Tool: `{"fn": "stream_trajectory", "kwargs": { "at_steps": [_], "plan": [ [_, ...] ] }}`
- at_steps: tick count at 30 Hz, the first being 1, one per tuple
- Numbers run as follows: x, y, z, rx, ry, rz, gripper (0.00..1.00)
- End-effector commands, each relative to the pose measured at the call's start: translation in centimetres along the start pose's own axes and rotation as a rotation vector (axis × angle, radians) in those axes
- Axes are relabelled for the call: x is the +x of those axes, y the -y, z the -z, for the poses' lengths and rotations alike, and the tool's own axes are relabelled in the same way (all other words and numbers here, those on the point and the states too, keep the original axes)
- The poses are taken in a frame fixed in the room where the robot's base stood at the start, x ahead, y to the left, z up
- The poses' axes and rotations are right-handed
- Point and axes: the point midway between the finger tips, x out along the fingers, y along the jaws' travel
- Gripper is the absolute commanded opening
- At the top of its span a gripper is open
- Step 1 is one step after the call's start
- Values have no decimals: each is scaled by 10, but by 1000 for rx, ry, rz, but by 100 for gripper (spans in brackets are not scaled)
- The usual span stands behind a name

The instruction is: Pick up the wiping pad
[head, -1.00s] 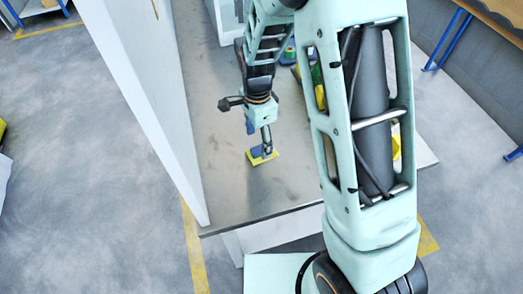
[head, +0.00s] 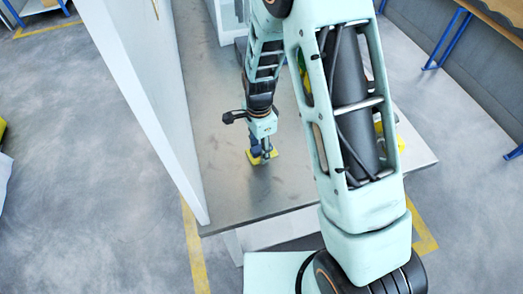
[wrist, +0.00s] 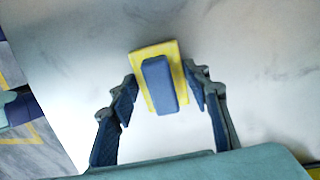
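The wiping pad (head: 254,161) lies on the metal table top, with a yellow base and a blue block on top. In the wrist view its yellow base (wrist: 141,65) and blue block (wrist: 160,85) show clearly. My gripper (wrist: 161,76) is open, with one finger on each side of the pad and a visible gap between each finger and the blue block. In the head view my gripper (head: 262,150) is right above the pad and hides part of it.
The metal table (head: 225,185) is bare around the pad. A tall white panel (head: 150,100) stands along its left side. Yellow items (head: 399,143) show partly behind my arm at the right. Blue-legged furniture (head: 440,45) stands beyond on the right.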

Motion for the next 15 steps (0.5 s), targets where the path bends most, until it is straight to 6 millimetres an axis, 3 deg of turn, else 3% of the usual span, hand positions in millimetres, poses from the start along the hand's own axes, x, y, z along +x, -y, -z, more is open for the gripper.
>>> {"fn": "stream_trajectory", "kwargs": {
  "at_steps": [6,15],
  "plan": [
    [0,0,0,0,0,0,18],
    [-2,0,0,0,0,1,18]
  ]
}}
